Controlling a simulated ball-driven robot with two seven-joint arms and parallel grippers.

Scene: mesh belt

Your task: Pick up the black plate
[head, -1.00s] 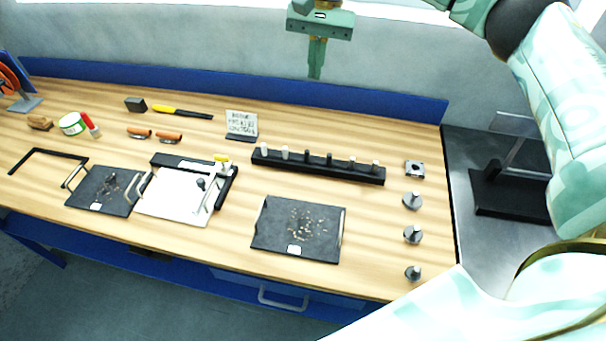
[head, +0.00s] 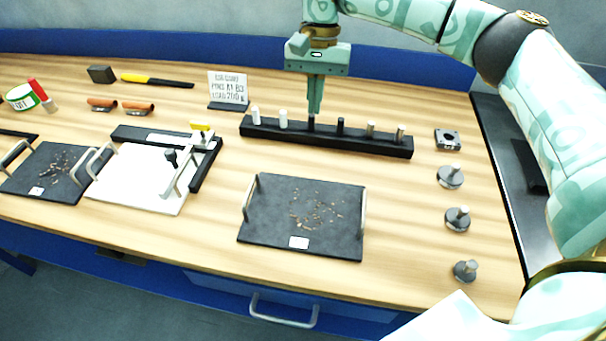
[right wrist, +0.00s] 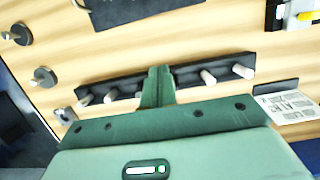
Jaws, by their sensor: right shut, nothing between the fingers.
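A black plate (head: 270,235) with two metal side handles and brown crumbs lies flat on the bench, front centre. A dark plate, probably the same one, shows at the top of the right wrist view (right wrist: 135,8). A second black plate (head: 30,180) with handles lies at the left, beside a white plate (head: 135,190). My right gripper (head: 315,112) is shut and empty, pointing down by the black peg rack (head: 350,142) behind the front plate, apart from that plate. In the right wrist view the gripper (right wrist: 158,72) overlaps the rack; contact cannot be told. My left gripper is out of view.
Several metal weights (head: 458,219) stand right of the front plate. A small sign (head: 228,88) stands left behind the rack. A black frame with a clamp lies around the white plate's back. The wood between rack and front plate is clear.

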